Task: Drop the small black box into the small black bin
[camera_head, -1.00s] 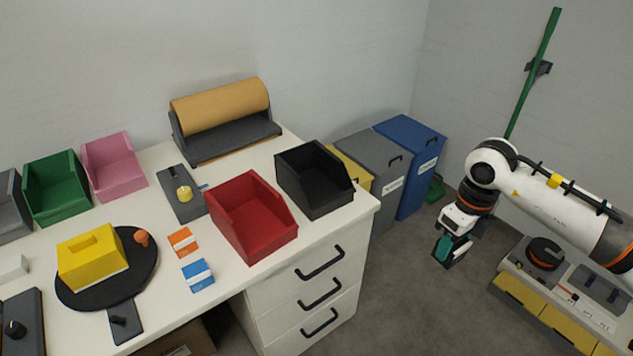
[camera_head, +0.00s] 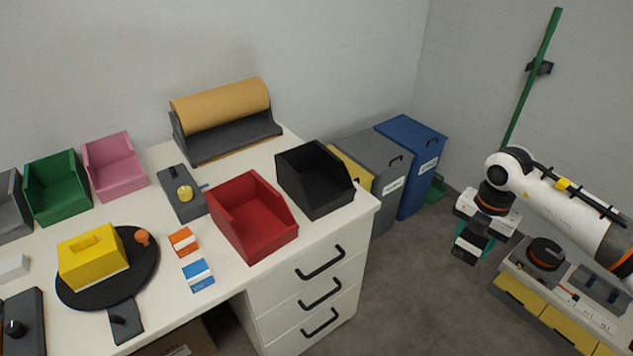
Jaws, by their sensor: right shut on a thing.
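The small black bin (camera_head: 316,190) stands on the right end of the white table, beside the red bin, and looks empty. My right gripper (camera_head: 468,246) hangs over the floor to the right of the table, well apart from the bin. It is shut on a small black box (camera_head: 474,240), which is partly hidden by the gripper. My left gripper is out of view.
A red bin (camera_head: 244,236) stands left of the black bin. Grey (camera_head: 378,160) and blue (camera_head: 428,145) waste bins stand behind the table's right end. The floor between table and gripper is clear.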

